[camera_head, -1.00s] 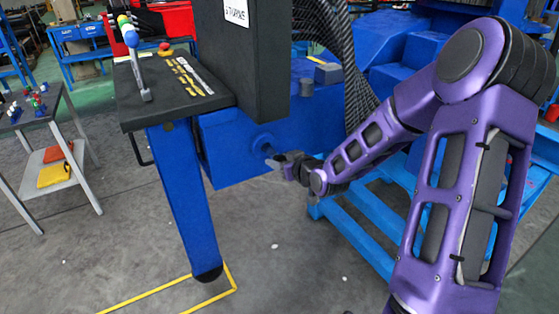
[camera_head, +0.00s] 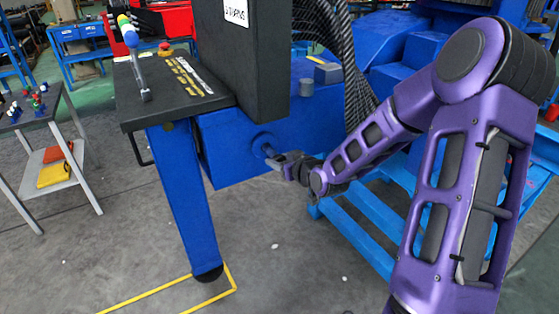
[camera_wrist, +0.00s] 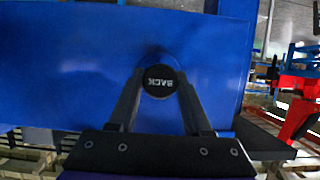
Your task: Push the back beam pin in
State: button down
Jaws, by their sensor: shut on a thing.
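The back beam pin shows in the wrist view as a round black end (camera_wrist: 159,81) lettered "BACK", in front of the blue beam face (camera_wrist: 75,85). My gripper (camera_wrist: 158,84) has its two fingers on either side of this round end, shut on it. In the head view my gripper (camera_head: 278,158) is at the round blue socket (camera_head: 263,145) on the side of the blue beam (camera_head: 225,140). A short stretch of pin shows between socket and fingers there. How deep the pin sits is hard to tell.
A black control table (camera_head: 165,95) with a lever stands left of the beam, with a dark upright panel (camera_head: 255,60) above. Blue slatted framework (camera_head: 350,225) lies below my arm. A small grey side table (camera_head: 50,155) is at far left. Grey floor is open in front.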

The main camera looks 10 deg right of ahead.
dwell(0.3)
jog(key=w, duration=0.1)
jog(key=w+a+b, duration=0.1)
jog(key=w, duration=0.2)
jog(key=shift+w+a+r+b, duration=0.15)
jog(key=shift+w+a+b, duration=0.1)
jog(key=shift+b, duration=0.1)
jog(key=shift+c, duration=1.8)
grip_release()
jog(key=shift+w, duration=0.2)
jog(key=shift+s, duration=0.1)
jog(key=p+v, duration=0.2)
jog(key=v, duration=1.5)
jog(key=shift+s, duration=0.2)
